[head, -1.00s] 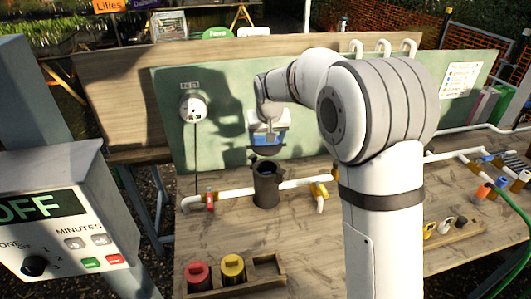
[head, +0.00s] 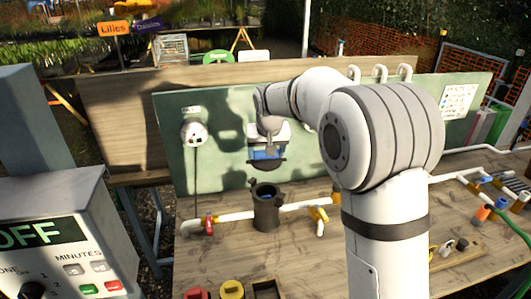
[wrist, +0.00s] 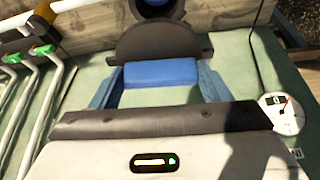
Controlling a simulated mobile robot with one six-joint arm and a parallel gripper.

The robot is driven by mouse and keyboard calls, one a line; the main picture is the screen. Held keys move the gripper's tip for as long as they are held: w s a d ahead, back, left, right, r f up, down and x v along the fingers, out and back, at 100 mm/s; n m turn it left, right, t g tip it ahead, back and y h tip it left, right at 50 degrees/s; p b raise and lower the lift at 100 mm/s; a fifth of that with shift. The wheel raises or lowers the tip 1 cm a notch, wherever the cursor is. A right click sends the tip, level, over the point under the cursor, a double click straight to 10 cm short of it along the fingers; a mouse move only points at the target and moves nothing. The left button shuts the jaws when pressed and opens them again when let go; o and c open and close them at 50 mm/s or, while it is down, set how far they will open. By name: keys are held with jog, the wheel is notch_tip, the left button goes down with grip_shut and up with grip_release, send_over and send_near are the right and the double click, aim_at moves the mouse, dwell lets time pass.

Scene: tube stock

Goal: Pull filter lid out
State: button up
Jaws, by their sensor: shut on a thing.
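The filter lid is a dark disc (head: 266,164) with a blue grip block (head: 267,154). It hangs in the air above the filter housing (head: 266,212), with a visible gap between them. The housing is a dark upright cylinder with an open top, set in the white pipe line. My gripper (head: 268,140) is shut on the blue block from above. In the wrist view, the blue block (wrist: 160,73) sits between my two bluish fingers, with the dark disc (wrist: 160,42) beyond it. Part of the housing (wrist: 158,8) shows at the top edge.
A red valve (head: 209,224) and a yellow valve (head: 318,214) flank the housing on the pipe.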

jog(key=shift+r+p, duration=0.85)
jog(key=shift+r, duration=0.65)
